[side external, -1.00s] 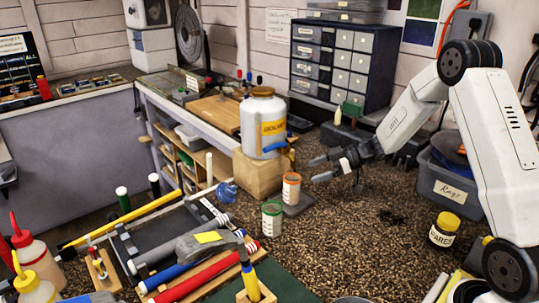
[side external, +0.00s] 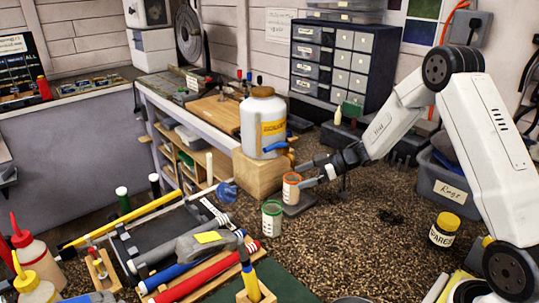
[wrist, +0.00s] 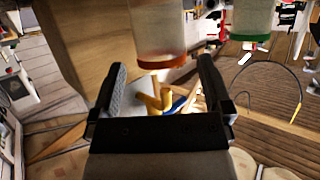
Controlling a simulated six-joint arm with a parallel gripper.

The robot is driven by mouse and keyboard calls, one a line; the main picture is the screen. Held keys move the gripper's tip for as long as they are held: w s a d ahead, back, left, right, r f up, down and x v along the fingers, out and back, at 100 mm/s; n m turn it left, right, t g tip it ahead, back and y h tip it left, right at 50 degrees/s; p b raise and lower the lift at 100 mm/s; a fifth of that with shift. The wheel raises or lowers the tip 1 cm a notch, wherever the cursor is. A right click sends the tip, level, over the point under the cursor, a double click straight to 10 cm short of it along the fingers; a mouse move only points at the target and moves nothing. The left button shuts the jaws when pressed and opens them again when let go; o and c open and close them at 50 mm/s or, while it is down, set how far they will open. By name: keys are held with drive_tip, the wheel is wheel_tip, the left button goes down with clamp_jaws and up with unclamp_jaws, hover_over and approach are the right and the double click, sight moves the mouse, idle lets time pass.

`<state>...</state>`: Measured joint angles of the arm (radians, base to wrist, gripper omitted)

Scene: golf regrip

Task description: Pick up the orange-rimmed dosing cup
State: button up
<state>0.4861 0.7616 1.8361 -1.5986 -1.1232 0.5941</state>
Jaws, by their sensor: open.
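The orange-rimmed dosing cup (side external: 291,188) stands upright on a small dark pad beside the wooden block in the side view. In the wrist view the cup (wrist: 158,30) shows its orange rim, lined up between my two fingers. My gripper (side external: 306,174) is open and empty, with its fingertips right at the cup's near side. In the wrist view my gripper (wrist: 163,68) has a finger on either side of the cup's rim. I cannot tell whether either finger touches it.
A green-rimmed cup (side external: 272,219) stands close by, in front and left. A large white jug (side external: 264,122) with a yellow label sits on the wooden block (side external: 258,175) just behind. A yellow-lidded jar (side external: 443,230) is to the right. The speckled bench right of the cups is mostly clear.

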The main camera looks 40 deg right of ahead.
sight(285, 178)
drive_tip(key=shift+x, duration=1.95)
clamp_jaws()
drive_tip(key=shift+r, duration=0.1)
drive_tip(key=shift+r, duration=0.65)
drive_tip(key=s+d, duration=0.8)
drive_tip(key=d, duration=0.1)
drive_tip(key=s+d, duration=0.4)
drive_tip(key=shift+d, duration=0.4)
drive_tip(key=shift+w+a, duration=0.1)
